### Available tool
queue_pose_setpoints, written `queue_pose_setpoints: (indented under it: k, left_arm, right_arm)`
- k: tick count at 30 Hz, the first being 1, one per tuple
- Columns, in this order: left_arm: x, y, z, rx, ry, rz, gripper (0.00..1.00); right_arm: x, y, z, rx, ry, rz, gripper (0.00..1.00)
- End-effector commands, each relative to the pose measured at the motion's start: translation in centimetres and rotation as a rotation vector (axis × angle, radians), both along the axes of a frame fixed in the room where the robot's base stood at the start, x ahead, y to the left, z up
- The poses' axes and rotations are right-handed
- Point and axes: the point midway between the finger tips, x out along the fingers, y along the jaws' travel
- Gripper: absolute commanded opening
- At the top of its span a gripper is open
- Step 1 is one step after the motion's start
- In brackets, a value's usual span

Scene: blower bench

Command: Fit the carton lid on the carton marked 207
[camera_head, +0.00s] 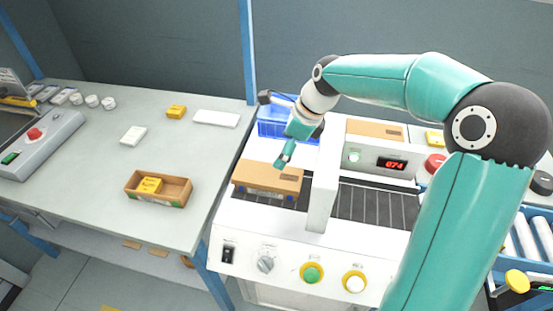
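An open brown carton (181,190) with a yellow box (149,184) inside stands on the left table. Another carton (264,191) with a flat brown top (268,176) sits at the left end of the machine's belt. No number is readable on either carton. A flat brown panel (374,130) shows behind the machine's display; I cannot tell whether it is the carton lid. My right gripper (284,158) points down just above the brown top of the carton on the machine. Its fingers look narrow and merge, so its opening and contact are unclear. My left gripper is out of view.
The machine's white upright (321,190) stands just right of the carton, beside the dark belt (375,204). A blue bin (270,130) is behind. White boxes (216,118) and a yellow box (176,111) lie on the left table, whose middle is mostly clear.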

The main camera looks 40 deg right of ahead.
Motion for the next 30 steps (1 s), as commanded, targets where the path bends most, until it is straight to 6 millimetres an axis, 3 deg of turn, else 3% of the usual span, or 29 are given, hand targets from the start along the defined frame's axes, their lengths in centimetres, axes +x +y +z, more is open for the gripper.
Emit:
queue_pose_setpoints:
  k: [6, 23, 30]
  left_arm:
    - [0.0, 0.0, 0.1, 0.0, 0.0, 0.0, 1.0]
    - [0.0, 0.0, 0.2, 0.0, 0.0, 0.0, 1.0]
    - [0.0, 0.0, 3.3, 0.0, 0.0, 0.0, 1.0]
  right_arm:
    - [-0.6, -0.5, 2.0, 0.0, -0.001, 0.0, 1.0]
    - [-0.7, -0.6, 2.3, 0.0, 0.0, 0.001, 1.0]
    - [-0.7, -0.6, 5.4, 0.0, 0.0, 0.001, 1.0]
